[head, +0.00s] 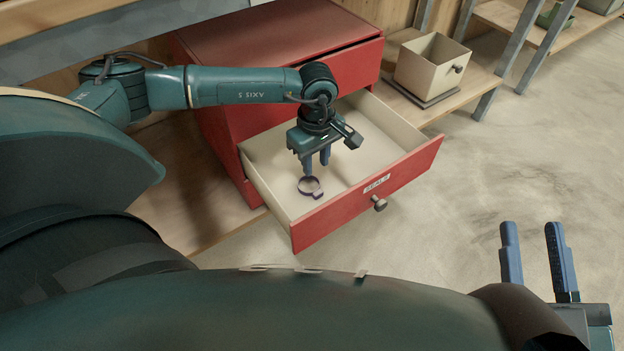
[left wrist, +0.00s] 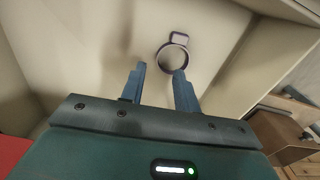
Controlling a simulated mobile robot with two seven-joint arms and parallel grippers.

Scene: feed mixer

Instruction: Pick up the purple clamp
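The purple clamp (head: 310,187), a ring with a small tab, lies on the floor of the open red drawer (head: 345,209) near its left front corner. It also shows in the left wrist view (left wrist: 172,54), just beyond the fingertips. My left gripper (head: 316,168) points down into the drawer above the clamp. Its two blue fingers are apart with nothing between them; in the left wrist view (left wrist: 160,70) the right fingertip overlaps the ring's lower edge. I cannot tell whether they touch. My right gripper (head: 532,230) is at the lower right, open and empty, away from the drawer.
The drawer has pale inner walls and a labelled red front with a knob (head: 379,203). It extends from a red cabinet (head: 280,42). A beige box (head: 431,67) stands on a wooden shelf at the right. The concrete floor on the right is clear.

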